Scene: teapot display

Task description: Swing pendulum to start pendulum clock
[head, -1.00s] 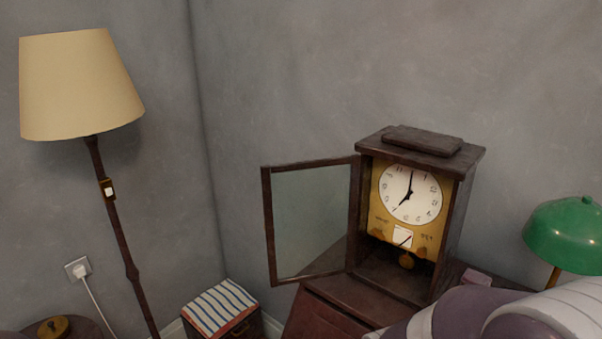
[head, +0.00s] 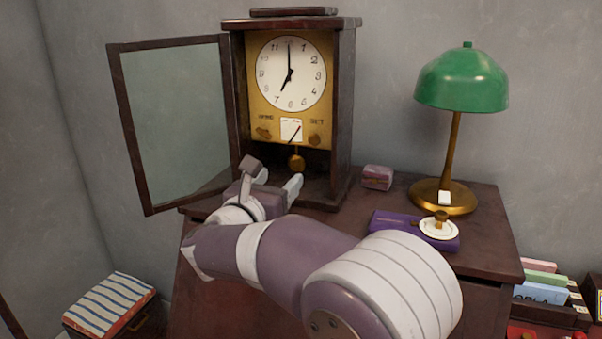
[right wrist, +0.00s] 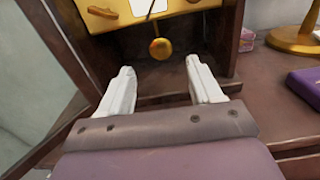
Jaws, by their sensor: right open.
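The pendulum clock (head: 341,105) stands on a dark wooden cabinet, its glass door (head: 174,122) swung open to the left. Its white dial shows about seven o'clock. The round brass pendulum bob (head: 296,162) hangs below the gold face plate; it also shows in the right wrist view (right wrist: 161,48). My right gripper (head: 272,174) is in front of the clock's lower opening. In the right wrist view its two white fingers (right wrist: 158,84) are spread apart and empty, with the bob beyond and between them, not touching. My left gripper is not in view.
Right of the clock are a small pink box (head: 377,177), a green lamp (head: 461,80) and a purple case (head: 388,222) on the cabinet top (head: 490,232). The open door stands close to the left of my right gripper. A striped-top box (head: 108,303) is at lower left.

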